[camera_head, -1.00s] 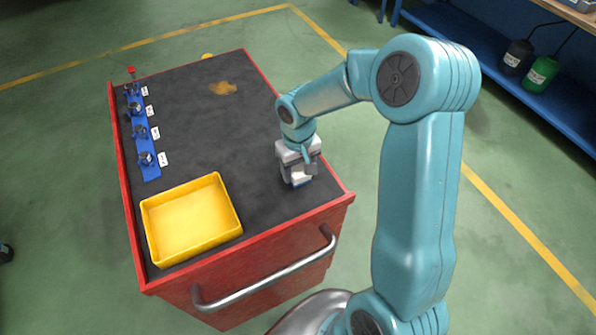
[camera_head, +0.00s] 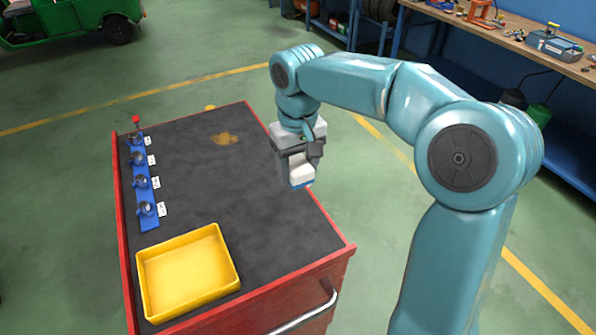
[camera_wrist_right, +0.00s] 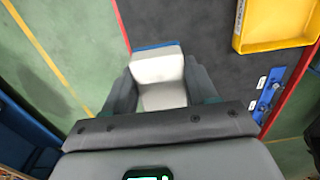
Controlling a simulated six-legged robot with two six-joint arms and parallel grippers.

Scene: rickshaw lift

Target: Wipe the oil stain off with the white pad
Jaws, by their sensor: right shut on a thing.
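The oil stain (camera_head: 224,139) is a brown patch on the dark top of the red cart (camera_head: 262,240), toward its far end. My right gripper (camera_head: 301,168) is shut on the white pad (camera_head: 301,177), which has a blue underside. The pad appears held above the cart top near its right edge, nearer to me than the stain. In the right wrist view the pad (camera_wrist_right: 158,75) sits between the two grey fingers. The stain does not show in the wrist view. My left gripper is not in view.
A yellow tray (camera_head: 237,285) stands at the cart's near left corner. A blue strip (camera_head: 148,219) with several dark metal parts and white labels runs along the left edge. The middle of the top is clear. A workbench (camera_head: 480,28) stands far right.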

